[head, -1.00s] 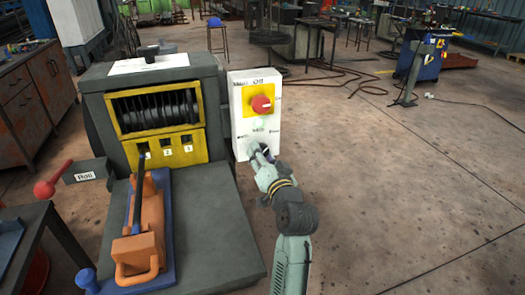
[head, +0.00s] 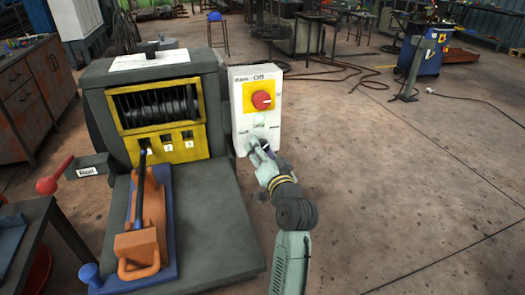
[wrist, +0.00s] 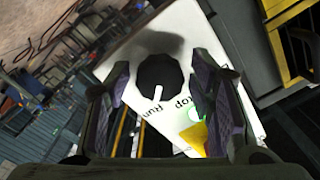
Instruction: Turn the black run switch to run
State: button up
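The black run switch (wrist: 160,72) is a round knob with a white pointer line, on the white control box (head: 243,130). In the wrist view the pointer aims down the picture, its end close to the word "Run"; "Stop" is partly hidden beside it. My gripper (wrist: 163,100) is open, with one finger on each side of the knob. Gaps show between fingers and knob, so I see no clear contact. In the head view my gripper (head: 260,151) is at the lower front of the box and hides the switch.
A red main knob (head: 262,100) on a yellow plate, marked "Off", sits above on the box.

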jog(key=shift+o, duration=0.3)
jog(key=v, duration=1.2)
